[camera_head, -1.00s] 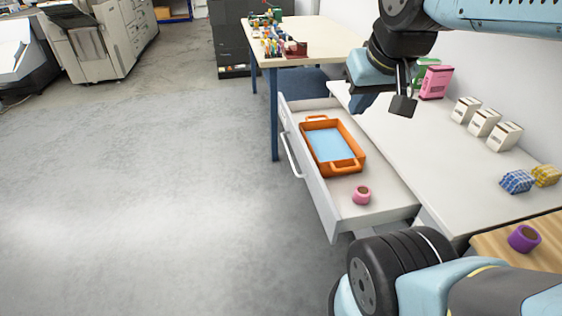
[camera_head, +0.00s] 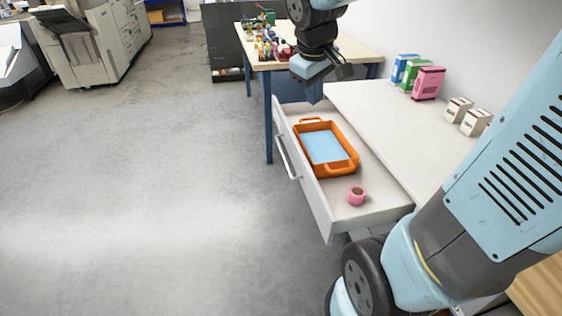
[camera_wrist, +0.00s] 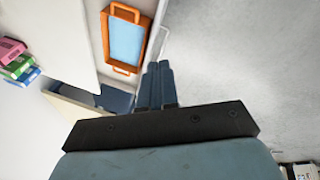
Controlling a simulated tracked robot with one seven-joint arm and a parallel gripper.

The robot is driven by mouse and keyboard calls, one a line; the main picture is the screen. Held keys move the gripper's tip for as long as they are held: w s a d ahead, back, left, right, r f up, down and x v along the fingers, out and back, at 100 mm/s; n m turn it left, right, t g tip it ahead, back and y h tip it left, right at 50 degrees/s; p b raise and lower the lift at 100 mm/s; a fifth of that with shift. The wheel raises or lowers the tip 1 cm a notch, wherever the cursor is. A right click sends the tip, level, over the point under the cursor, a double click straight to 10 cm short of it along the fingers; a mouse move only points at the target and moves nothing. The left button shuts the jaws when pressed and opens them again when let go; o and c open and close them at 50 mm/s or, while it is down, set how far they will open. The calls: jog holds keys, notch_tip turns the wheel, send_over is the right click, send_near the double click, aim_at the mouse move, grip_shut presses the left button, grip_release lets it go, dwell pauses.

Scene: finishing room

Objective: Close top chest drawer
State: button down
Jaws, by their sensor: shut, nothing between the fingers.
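The top chest drawer (camera_head: 372,205) is pulled out from under the white worktop. Its front panel (camera_head: 318,205) faces left and carries a silver bar handle (camera_head: 286,160). An orange tray (camera_head: 341,170) with a light blue inside lies in the drawer, with a pink tape roll (camera_head: 356,196) near it. My gripper (camera_head: 315,97) hangs over the far end of the drawer, its fingers shut and empty. In the wrist view the closed dark blue fingers (camera_wrist: 157,68) point toward the drawer, near the handle (camera_wrist: 161,40). I cannot tell whether they touch the drawer.
On the white worktop (camera_head: 375,125) stand blue, green and pink boxes (camera_head: 428,83) and small white boxes (camera_head: 474,122). A wooden table (camera_head: 345,55) with small coloured items stands behind the drawer's far end. The floor (camera_head: 140,190) left of the drawer is clear.

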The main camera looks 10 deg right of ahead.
jog(key=w+a+f+n+g+h, duration=0.1)
jog(key=w+a+f+n+g, duration=0.15)
jog(key=w+f+n, duration=0.7)
jog(key=w+a+f+n, duration=0.1)
jog(key=w+a+f, duration=0.1)
jog(key=w+f, duration=0.35)
jog(key=w+a+f+n, duration=0.1)
jog(key=w+a+f, duration=0.1)
jog(key=f, duration=0.6)
jog(key=w+a+f+n, duration=0.1)
jog(key=w+a+f, duration=0.15)
jog(key=f, duration=0.45)
jog(key=d+f, duration=0.7)
jog(key=f, duration=0.4)
jog(key=shift+w+d+g+h, duration=0.2)
jog(key=shift+w+g+h, duration=0.15)
jog(key=shift+w+h, duration=0.1)
